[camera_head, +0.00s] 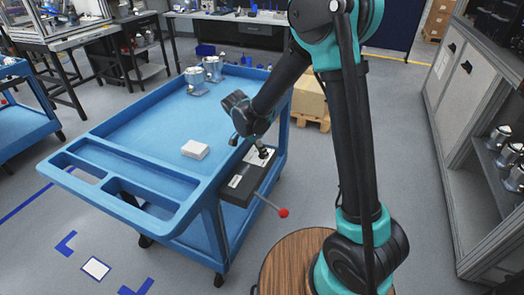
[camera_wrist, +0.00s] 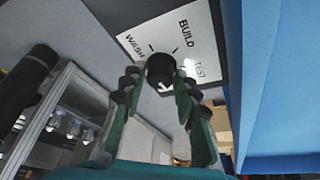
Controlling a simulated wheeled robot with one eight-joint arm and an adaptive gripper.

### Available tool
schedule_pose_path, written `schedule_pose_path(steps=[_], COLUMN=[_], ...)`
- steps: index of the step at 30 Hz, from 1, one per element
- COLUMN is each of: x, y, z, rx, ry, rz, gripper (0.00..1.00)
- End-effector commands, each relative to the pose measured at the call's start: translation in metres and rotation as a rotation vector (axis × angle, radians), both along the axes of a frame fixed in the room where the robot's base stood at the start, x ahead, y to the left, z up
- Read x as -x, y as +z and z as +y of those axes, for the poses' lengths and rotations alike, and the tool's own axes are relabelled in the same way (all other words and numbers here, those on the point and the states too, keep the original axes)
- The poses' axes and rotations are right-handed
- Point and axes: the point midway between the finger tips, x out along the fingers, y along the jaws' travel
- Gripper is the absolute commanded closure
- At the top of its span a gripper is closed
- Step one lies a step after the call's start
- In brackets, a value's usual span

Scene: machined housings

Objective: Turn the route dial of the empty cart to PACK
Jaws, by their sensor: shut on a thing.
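A blue cart (camera_head: 135,150) stands in front of me. On its right side is a dark control box (camera_head: 240,188) with a white label plate. In the wrist view the dial plate (camera_wrist: 178,30) reads WASH, BUILD and TEST; the word PACK does not show, and part of the plate is behind my fingers. The black dial knob (camera_wrist: 161,67) sits between my fingertips, with a white mark on its lower side. My gripper (camera_wrist: 160,80) is shut on the knob. In the head view my gripper (camera_head: 260,148) reaches down to the box.
A lever with a red ball (camera_head: 283,212) sticks out from the control box. Another blue cart (camera_head: 20,125) stands at left. A carton (camera_head: 309,97) on a pallet is behind my arm.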

Motion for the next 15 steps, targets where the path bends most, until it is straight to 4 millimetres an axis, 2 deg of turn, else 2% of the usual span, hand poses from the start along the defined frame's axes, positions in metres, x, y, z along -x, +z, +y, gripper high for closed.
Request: schedule_pose_path(steps=[6, 15], x=[0.0001, 0.0002], y=[-0.0006, -0.0008], z=[0.0008, 0.0008], rx=[-0.002, -0.002], ry=[-0.099, -0.151], rz=[0.003, 0.003], gripper=[0.99, 0.99])
